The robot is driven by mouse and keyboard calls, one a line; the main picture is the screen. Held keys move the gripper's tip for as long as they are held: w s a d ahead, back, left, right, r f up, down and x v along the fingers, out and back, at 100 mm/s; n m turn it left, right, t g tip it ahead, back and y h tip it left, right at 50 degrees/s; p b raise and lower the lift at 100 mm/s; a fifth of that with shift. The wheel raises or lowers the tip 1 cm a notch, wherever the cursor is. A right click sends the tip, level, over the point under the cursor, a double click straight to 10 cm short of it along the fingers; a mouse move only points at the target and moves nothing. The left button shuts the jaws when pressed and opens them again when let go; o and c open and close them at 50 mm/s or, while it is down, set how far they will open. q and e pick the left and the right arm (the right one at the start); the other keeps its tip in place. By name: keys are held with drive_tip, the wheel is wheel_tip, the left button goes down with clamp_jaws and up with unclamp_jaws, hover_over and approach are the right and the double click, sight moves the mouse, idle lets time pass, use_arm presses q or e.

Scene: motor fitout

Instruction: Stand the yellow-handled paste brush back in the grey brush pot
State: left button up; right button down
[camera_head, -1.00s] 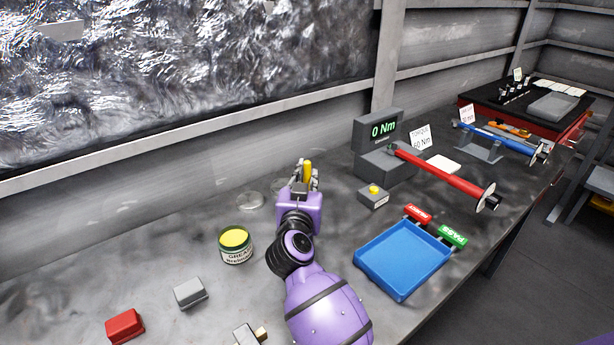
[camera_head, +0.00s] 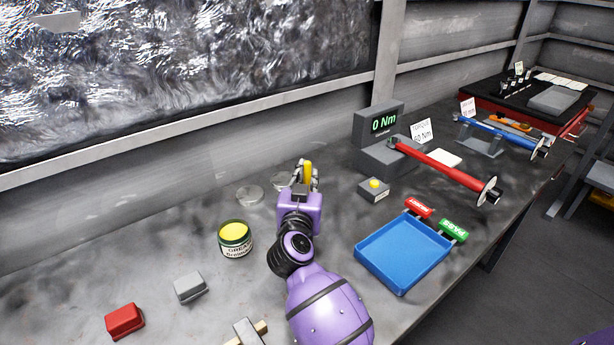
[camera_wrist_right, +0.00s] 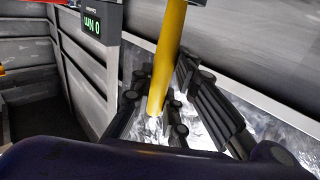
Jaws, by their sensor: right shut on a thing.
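My right gripper (camera_head: 307,178) is shut on the yellow handle of the paste brush (camera_head: 308,168), over the back of the bench. The yellow handle (camera_wrist_right: 168,60) also shows between the dark fingers in the right wrist view, crossing the picture at a slight tilt. The bristles cannot be made out. I cannot clearly identify the grey brush pot. A round grey thing (camera_head: 282,182) shows just left of the gripper, partly covered by it, and I cannot tell whether it is the pot. My left gripper is not in view.
A flat round disc (camera_head: 249,194) and an open grease tin (camera_head: 235,239) stand left of my arm. A button box (camera_head: 374,190), torque tester (camera_head: 380,145) and blue tray (camera_head: 403,255) are to the right. Grey (camera_head: 189,287) and red (camera_head: 125,321) blocks lie at front left.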

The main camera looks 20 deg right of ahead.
drive_tip(key=shift+f, duration=0.6)
idle(0.3)
drive_tip(key=c, duration=1.6)
unclamp_jaws()
drive_tip(key=shift+s, duration=0.15)
drive_tip(key=v, duration=1.1)
drive_tip(key=shift+s+a, duration=0.25)
drive_tip(key=shift+s, duration=0.1)
drive_tip(key=shift+s+f, duration=0.1)
drive_tip(key=shift+f, duration=0.05)
